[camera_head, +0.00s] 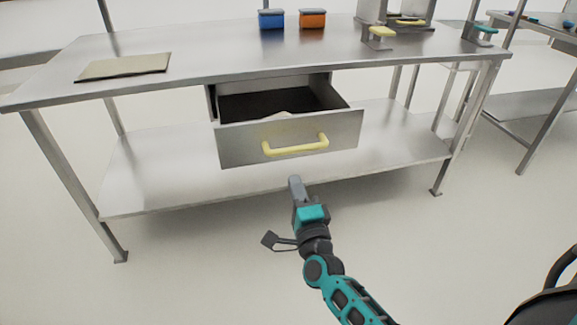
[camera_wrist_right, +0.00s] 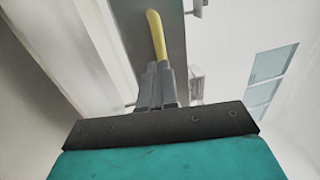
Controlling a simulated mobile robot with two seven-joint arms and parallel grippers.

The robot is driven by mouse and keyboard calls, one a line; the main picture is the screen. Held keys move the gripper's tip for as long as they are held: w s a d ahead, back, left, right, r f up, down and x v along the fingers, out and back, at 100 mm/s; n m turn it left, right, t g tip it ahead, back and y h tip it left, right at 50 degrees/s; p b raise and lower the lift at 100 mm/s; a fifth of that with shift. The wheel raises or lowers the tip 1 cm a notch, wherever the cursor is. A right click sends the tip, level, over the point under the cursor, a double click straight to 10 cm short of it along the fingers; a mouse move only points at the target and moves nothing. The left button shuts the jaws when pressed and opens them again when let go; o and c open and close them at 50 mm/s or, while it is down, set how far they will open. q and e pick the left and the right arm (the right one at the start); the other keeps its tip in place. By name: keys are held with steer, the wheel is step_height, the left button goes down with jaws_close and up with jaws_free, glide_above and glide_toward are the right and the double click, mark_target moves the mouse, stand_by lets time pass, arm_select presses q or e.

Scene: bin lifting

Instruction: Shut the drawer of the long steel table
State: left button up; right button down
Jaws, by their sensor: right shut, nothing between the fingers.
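The long steel table (camera_head: 205,63) stands ahead, with a drawer (camera_head: 235,144) pulled out under its top. The drawer's front has a yellow handle (camera_head: 294,147), and a small pale thing shows inside; the rest of the inside is dark. My right gripper (camera_head: 295,182) is shut and empty, in front of the drawer and below the handle in the picture. In the right wrist view the closed fingers (camera_wrist_right: 157,82) point toward the yellow handle (camera_wrist_right: 156,34); I cannot tell if they touch it. My left gripper is not in view.
A blue bin (camera_head: 271,20) and an orange bin (camera_head: 312,20) stand at the tabletop's back. A flat tan board (camera_head: 123,67) lies at left. The lower shelf (camera_head: 160,180) looks bare. Another table (camera_head: 545,32) stands at right. The floor in front is clear.

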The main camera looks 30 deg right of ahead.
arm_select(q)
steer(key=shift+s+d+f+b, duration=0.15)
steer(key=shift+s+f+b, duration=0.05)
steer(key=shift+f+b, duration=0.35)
arm_select(e)
steer(key=x, duration=0.7)
